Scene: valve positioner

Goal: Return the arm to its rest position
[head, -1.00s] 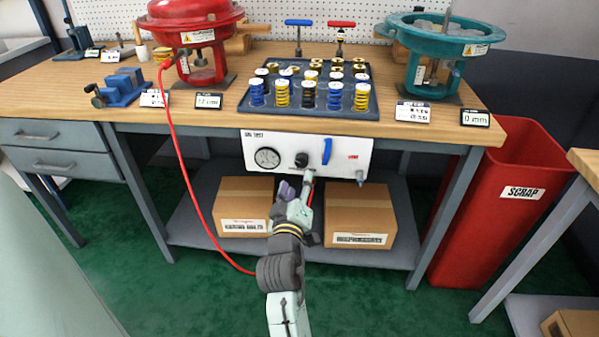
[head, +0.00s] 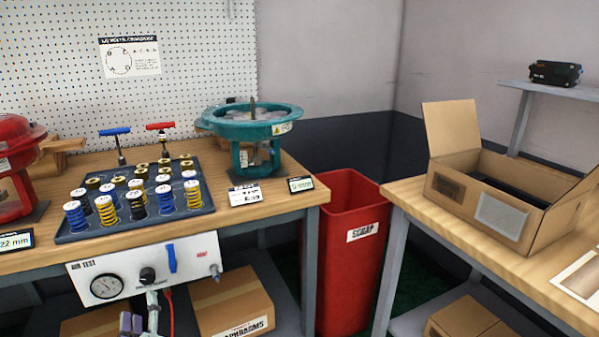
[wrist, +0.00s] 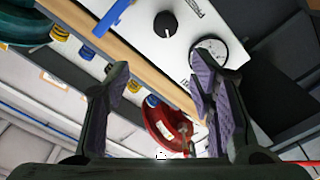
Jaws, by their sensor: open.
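My gripper (wrist: 163,68) is open and empty in the wrist view, its two dark, purple-padded fingers spread apart. In the head view its fingers (head: 131,324) show at the bottom edge, in front of and below the air test panel (head: 105,279). Most of my arm is out of the head view. The panel's black knob (wrist: 166,24), gauge (wrist: 208,52) and blue lever (wrist: 112,17) show beyond the fingers in the wrist view. I see no contact between the fingers and the panel.
The bench holds a tray of springs (head: 100,234), a red actuator (head: 14,170) and a teal one (head: 246,131). A red scrap bin (head: 345,265) stands right of the bench. An open cardboard box (head: 470,205) sits on the right table. Boxes (head: 232,300) fill the lower shelf.

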